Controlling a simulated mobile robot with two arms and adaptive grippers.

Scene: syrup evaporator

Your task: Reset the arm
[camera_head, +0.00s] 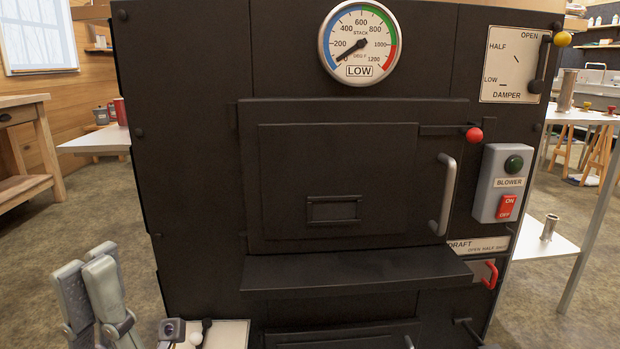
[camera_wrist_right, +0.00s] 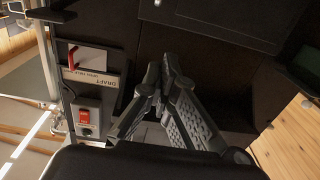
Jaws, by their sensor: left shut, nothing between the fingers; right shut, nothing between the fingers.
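My left gripper (camera_head: 88,262) shows at the lower left of the head view, in front of the left side of the black evaporator firebox (camera_head: 190,150). Its grey fingers point upward, close together and shut, with nothing between them. My right gripper (camera_wrist_right: 161,70) shows only in the right wrist view. Its two dark, ribbed fingers meet at the tips and hold nothing. Behind them is the dark front of the firebox. The right gripper is outside the head view, and most of both arms is hidden.
The firebox door (camera_head: 340,185) is closed, with a curved handle (camera_head: 445,195) and a shelf (camera_head: 355,272) below. The stack gauge (camera_head: 359,43) reads low. The damper panel (camera_head: 512,65), blower switch box (camera_head: 503,182) and red draft handle (camera_head: 490,275) are at right. A wooden bench (camera_head: 25,100) stands left.

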